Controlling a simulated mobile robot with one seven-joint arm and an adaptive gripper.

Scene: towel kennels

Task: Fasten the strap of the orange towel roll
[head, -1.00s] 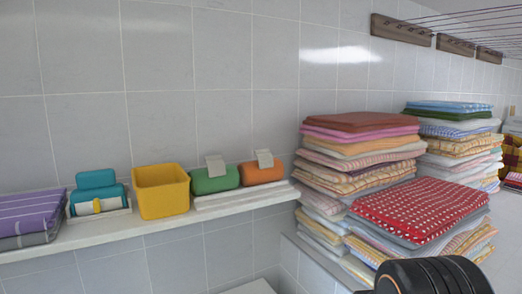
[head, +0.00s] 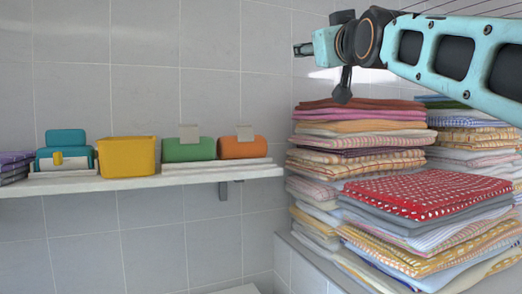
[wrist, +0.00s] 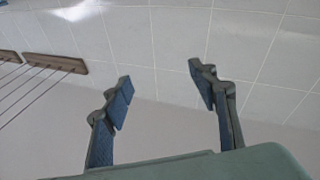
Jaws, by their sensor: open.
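The orange towel roll (head: 243,149) lies at the right end of the wall shelf. No roll shows in the wrist view.
A green roll (head: 188,151) with a raised strap, a yellow bin (head: 127,160) and a teal roll (head: 66,138) stand leftward on the shelf (head: 120,184). Tall stacks of folded towels (head: 355,140) rise at the right. Air above the shelf is clear.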

